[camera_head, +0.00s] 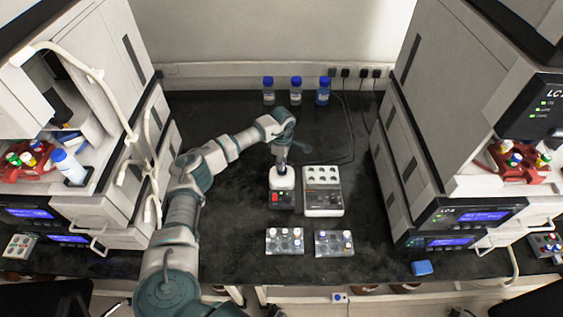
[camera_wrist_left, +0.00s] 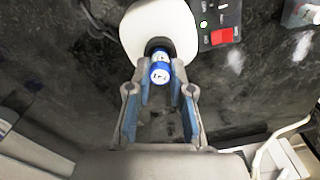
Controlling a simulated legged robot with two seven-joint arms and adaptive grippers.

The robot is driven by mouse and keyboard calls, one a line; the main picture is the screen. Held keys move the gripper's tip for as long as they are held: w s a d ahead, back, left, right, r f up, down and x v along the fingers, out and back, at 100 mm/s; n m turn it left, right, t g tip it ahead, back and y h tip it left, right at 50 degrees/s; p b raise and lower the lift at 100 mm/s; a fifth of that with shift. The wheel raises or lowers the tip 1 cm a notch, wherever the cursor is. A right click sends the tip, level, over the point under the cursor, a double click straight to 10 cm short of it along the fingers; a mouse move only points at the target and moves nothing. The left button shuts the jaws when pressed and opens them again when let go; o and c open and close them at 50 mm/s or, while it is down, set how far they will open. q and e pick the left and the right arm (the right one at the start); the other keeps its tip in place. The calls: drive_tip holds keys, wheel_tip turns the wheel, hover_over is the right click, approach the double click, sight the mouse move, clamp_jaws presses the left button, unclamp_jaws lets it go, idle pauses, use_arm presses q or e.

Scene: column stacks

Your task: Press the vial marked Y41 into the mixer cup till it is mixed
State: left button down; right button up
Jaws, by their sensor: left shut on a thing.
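The mixer (camera_head: 281,183) stands mid-bench, with a white rounded top and a dark base carrying a red switch and a green light. Its white top with the dark cup opening also shows in the left wrist view (camera_wrist_left: 136,30). My left gripper (camera_head: 281,160) points down just above the mixer top. In the left wrist view its fingers are shut on a blue-capped vial (camera_wrist_left: 160,73), whose far end is at the cup opening. The vial's label is too small to read surely, and how deep it sits cannot be told. My right gripper is not in view.
A grey device with round white wells (camera_head: 322,190) stands right of the mixer. Two clear vial racks (camera_head: 285,242) (camera_head: 334,243) lie in front. Blue-capped bottles (camera_head: 296,91) stand at the back. Tall instrument stacks (camera_head: 103,120) (camera_head: 440,130) flank the bench. A blue object (camera_head: 422,268) lies front right.

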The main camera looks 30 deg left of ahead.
use_arm(q)
drive_tip(key=shift+f, duration=0.3)
idle(0.5)
drive_tip(key=shift+r, duration=0.15)
idle(2.8)
drive_tip(key=shift+r+p, duration=1.85)
drive_tip(key=shift+r, duration=1.1)
drive_tip(key=shift+f, duration=0.1)
